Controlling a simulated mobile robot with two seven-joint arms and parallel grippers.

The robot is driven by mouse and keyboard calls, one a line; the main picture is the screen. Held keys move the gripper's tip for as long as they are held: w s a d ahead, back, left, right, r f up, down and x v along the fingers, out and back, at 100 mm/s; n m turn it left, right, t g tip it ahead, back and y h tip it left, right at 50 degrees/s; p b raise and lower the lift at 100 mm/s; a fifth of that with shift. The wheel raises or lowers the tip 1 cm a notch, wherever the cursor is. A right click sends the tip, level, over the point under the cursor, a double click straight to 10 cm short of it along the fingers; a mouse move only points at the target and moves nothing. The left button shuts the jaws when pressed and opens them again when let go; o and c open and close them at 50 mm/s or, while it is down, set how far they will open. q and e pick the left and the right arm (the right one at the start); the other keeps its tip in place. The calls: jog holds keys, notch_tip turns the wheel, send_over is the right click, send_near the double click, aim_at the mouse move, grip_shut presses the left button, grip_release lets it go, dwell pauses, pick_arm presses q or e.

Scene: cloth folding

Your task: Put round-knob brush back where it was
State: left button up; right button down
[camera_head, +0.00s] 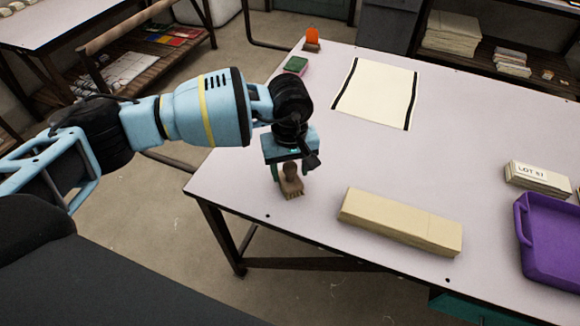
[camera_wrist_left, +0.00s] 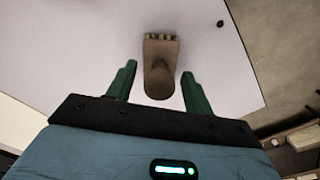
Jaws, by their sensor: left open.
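The round-knob brush (camera_head: 292,187) is brown, with a rounded knob on top and bristles below. It stands near the left edge of the table (camera_head: 245,185). My left gripper (camera_head: 286,172) is above it, pointing down, with its fingers open. In the left wrist view the brush (camera_wrist_left: 161,62) lies between the two green fingers of the gripper (camera_wrist_left: 158,71), with a visible gap on each side. Its bristle end points away from the gripper. My right gripper is not in view.
A long beige block (camera_head: 400,222) lies right of the brush. A white sheet with black stripes (camera_head: 374,92), a green block-like item (camera_head: 296,65) and an orange-topped item (camera_head: 312,37) are farther back. A labelled stack (camera_head: 538,179) and a purple tray (camera_head: 548,240) are at right. The table's middle is clear.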

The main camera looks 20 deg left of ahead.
pick_arm(q)
notch_tip(320, 180, up, 12)
jog(key=shift+r, duration=0.15)
dwell(0.4)
